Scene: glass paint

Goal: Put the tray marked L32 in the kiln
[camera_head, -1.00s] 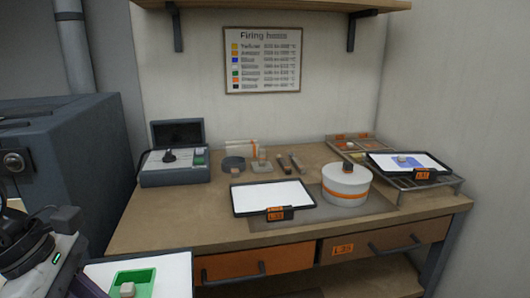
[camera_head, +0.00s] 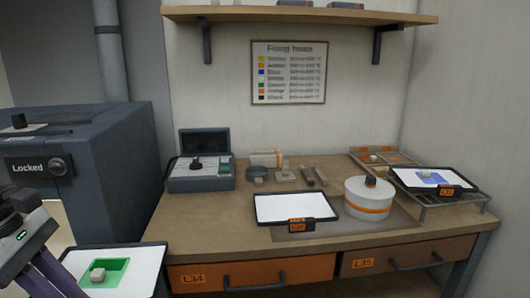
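A black-rimmed tray (camera_head: 143,281) with a white sheet, a green square and a small pale block is at the lower left, in front of the bench. My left gripper (camera_head: 62,280) comes in beside its left edge and appears to hold it; the fingertips are not clear. No label shows on this tray. A second tray (camera_head: 292,207) with a plain white sheet lies mid-bench; its orange tag is too blurred to read surely. A third tray (camera_head: 470,182), with a blue patch and pale block, sits on a rack at right. The grey kiln (camera_head: 110,150) stands at left; its panel reads "Locked". My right gripper is out of view.
The wooden bench (camera_head: 200,232) carries a white round pot (camera_head: 368,200) with an orange band, a grey case (camera_head: 201,172) with a raised lid, and small tools. Drawers below are marked L34 (camera_head: 250,272) and L35 (camera_head: 405,260). A wall shelf (camera_head: 300,14) hangs above.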

